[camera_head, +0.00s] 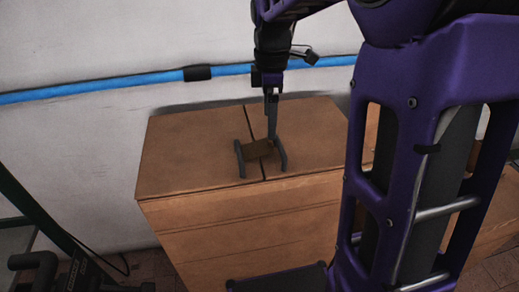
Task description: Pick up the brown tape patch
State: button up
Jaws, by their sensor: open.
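The brown tape patch (260,149) is a small dark-brown piece on top of the brown box. It lies between two dark grey bars, a left bar (240,160) and a right bar (281,157), over the dark seam in the box top. My gripper (271,135) points straight down from above, just behind and slightly right of the patch. Its jaws are open, though the fingers are seen nearly edge-on and overlap. I cannot tell whether a fingertip touches the patch or the right bar.
The brown box (185,160) has free room on its top left and right of the bars. A blue pipe (120,85) with a black sleeve runs along the white wall behind. Dark equipment (75,270) stands at the lower left. My purple arm hides much of the right side.

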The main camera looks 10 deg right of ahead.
aim_at(263, 147)
notch_tip(263, 147, down, 7)
jog(key=shift+r+b, duration=0.2)
jog(key=shift+b, duration=0.5)
